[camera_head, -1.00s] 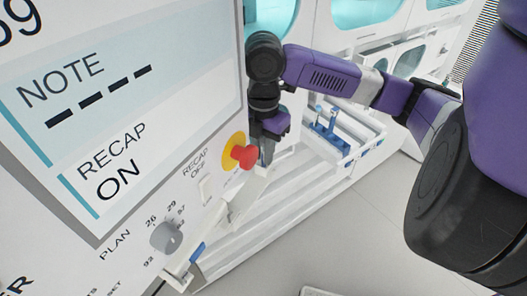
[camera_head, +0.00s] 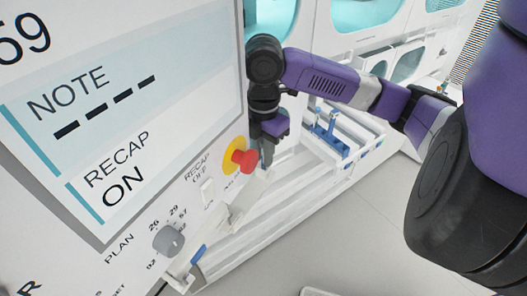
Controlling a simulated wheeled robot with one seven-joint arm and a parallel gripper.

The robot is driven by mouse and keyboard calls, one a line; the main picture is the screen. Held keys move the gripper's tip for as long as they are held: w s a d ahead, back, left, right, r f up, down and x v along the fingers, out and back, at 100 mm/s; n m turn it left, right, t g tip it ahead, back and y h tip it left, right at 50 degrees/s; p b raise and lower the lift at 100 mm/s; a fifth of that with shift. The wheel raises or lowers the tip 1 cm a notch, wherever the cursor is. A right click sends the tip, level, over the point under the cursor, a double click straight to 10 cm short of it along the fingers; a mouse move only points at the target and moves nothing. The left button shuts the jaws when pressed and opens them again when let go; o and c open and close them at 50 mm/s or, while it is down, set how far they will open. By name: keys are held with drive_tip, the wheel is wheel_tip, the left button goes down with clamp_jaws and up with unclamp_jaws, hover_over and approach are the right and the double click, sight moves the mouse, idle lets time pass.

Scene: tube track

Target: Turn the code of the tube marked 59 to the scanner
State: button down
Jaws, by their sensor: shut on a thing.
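My gripper (camera_head: 266,152) hangs beside the right edge of the console panel, pointing down, close to the red button. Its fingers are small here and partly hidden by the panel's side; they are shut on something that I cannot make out. The tube marked 59, its code and the scanner cannot be told apart in this view. The console screen (camera_head: 120,110) shows "59" at its upper left, cut off by the frame edge, with "NOTE", dashes, and "RECAP ON".
The console carries a red button (camera_head: 243,160) on a yellow base, a recap switch (camera_head: 207,192) and a grey plan knob (camera_head: 168,240). A rack with blue parts (camera_head: 328,128) stands behind my gripper. White cabinets with teal windows line the back. Grey floor (camera_head: 360,235) is open at lower right.

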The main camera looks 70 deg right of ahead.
drive_tip(key=shift+m, duration=0.9)
drive_tip(key=shift+m+p, duration=0.8)
drive_tip(key=shift+m, duration=0.5)
drive_tip(key=shift+r+m+p, duration=0.15)
drive_tip(key=shift+m+p, duration=0.35)
drive_tip(key=shift+m, duration=0.9)
drive_tip(key=shift+p, duration=0.35)
